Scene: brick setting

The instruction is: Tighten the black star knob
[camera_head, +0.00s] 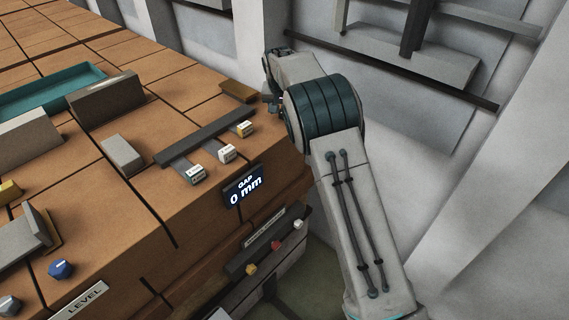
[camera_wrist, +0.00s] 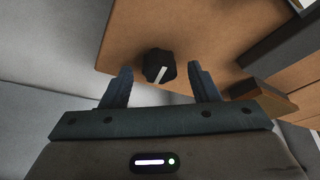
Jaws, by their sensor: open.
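In the wrist view a black knob (camera_wrist: 159,66) with a white pointer line stands near the edge of the brown top. The pointer line slants, its upper end to the right. My gripper (camera_wrist: 160,84) is open, with one finger to the left of the knob and one to the right. There is a gap on both sides, and I cannot tell the height of the fingertips over the knob. In the head view my gripper (camera_head: 272,98) is at the far right corner of the bench, mostly hidden by my arm; the knob cannot be made out there.
A small wooden block (camera_head: 238,91) lies beside the gripper; it also shows in the wrist view (camera_wrist: 262,94). A dark bar (camera_head: 205,137) with several labelled blocks and a "GAP 0 mm" display (camera_head: 243,186) are nearer. A blue knob (camera_head: 61,269) stands front left. A wall shelf (camera_head: 415,55) is behind.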

